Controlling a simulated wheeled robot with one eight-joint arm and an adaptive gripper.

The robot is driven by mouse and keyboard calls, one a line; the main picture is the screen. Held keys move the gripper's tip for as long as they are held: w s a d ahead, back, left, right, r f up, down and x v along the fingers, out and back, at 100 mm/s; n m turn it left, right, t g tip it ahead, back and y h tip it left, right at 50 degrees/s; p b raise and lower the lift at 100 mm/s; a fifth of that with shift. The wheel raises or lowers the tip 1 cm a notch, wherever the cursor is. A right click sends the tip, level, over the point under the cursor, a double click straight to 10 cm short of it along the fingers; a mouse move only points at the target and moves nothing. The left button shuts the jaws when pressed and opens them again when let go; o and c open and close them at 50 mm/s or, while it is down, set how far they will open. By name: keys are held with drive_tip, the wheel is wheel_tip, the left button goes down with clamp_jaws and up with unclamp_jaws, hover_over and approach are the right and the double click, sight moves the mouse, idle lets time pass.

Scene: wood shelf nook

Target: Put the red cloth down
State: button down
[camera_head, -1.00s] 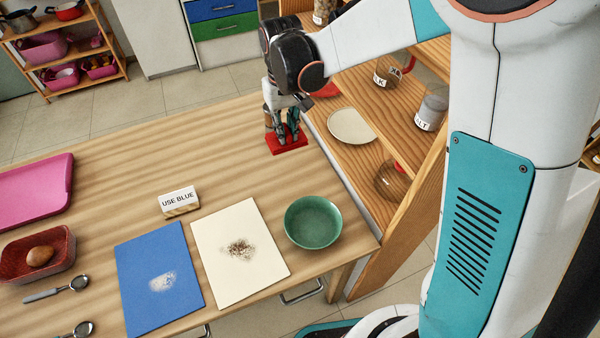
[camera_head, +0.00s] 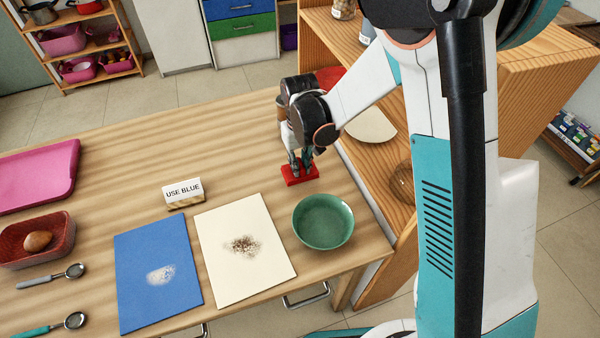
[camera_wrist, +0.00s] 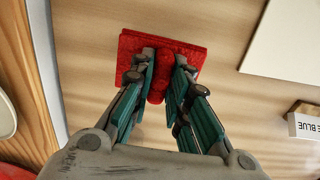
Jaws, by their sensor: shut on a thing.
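The red cloth (camera_head: 300,176) is a small folded piece at the table's right side, beyond the green bowl. It also shows in the wrist view (camera_wrist: 193,50), where its middle is pinched into a ridge. My gripper (camera_head: 302,168) is shut on that ridge, with a fingertip on each side (camera_wrist: 162,75). The cloth's flat part is at or very close to the table top; I cannot tell whether it touches.
A green bowl (camera_head: 323,221), a cream board (camera_head: 270,275) with dark crumbs and a blue board (camera_head: 135,260) with white powder lie nearer. A "USE BLUE" sign (camera_head: 183,192) stands left. The wooden shelf (camera_head: 385,160) borders the table's right edge. The table's far middle is clear.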

drive_tip(key=shift+f+b, duration=0.6)
drive_tip(key=shift+f, duration=1.2)
drive_tip(key=shift+f, duration=0.1)
drive_tip(key=c, duration=1.5)
unclamp_jaws()
drive_tip(key=shift+c, duration=0.2)
wheel_tip(320, 180, up, 12)
drive_tip(key=p, duration=0.4)
drive_tip(key=shift+p, duration=0.4)
